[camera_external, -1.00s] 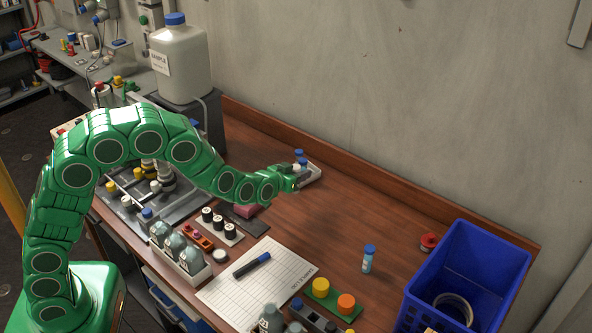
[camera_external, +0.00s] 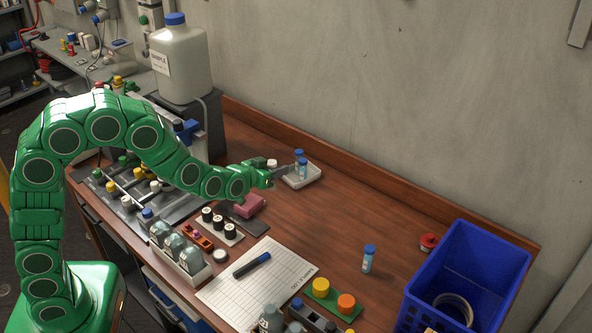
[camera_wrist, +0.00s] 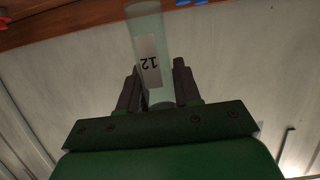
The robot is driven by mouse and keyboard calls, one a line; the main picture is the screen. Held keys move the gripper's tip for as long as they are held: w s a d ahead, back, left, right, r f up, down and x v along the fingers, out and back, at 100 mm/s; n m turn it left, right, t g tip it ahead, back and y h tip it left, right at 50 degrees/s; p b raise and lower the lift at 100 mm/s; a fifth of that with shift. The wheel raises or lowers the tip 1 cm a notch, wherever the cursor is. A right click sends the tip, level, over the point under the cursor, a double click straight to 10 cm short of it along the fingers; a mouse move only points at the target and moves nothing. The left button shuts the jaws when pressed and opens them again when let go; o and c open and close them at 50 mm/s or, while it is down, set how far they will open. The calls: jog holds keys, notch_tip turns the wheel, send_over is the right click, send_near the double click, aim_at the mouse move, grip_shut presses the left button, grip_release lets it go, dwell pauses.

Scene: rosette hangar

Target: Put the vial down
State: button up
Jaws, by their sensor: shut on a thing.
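My gripper (camera_external: 270,173) is at the left edge of a small white tray (camera_external: 304,178), above the bench. In the wrist view, my gripper (camera_wrist: 158,85) is shut on a clear vial (camera_wrist: 147,30) with a white label reading 12, upside down in the picture. Blue-capped vials (camera_external: 302,170) stand at the tray. Another blue-capped vial (camera_external: 367,261) stands alone on the bench.
A pink block (camera_external: 249,205), a rack of black-capped bottles (camera_external: 218,225) and a log sheet (camera_external: 262,282) with a marker lie nearer. A blue crate (camera_external: 465,265) and a red lid (camera_external: 429,242) are at right.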

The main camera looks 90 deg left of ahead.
jog(key=a+r+m+t, duration=0.1)
jog(key=a+r, duration=0.9)
jog(key=a, duration=0.2)
jog(key=w+a+f, duration=0.8)
jog(key=w+f, duration=0.4)
jog(key=shift+a+f+h, duration=0.25)
jog(key=shift+a+h, duration=0.05)
jog(key=shift+h, duration=0.1)
jog(key=shift+f, duration=0.6)
jog(key=o, duration=1)
jog(key=shift+r, duration=0.1)
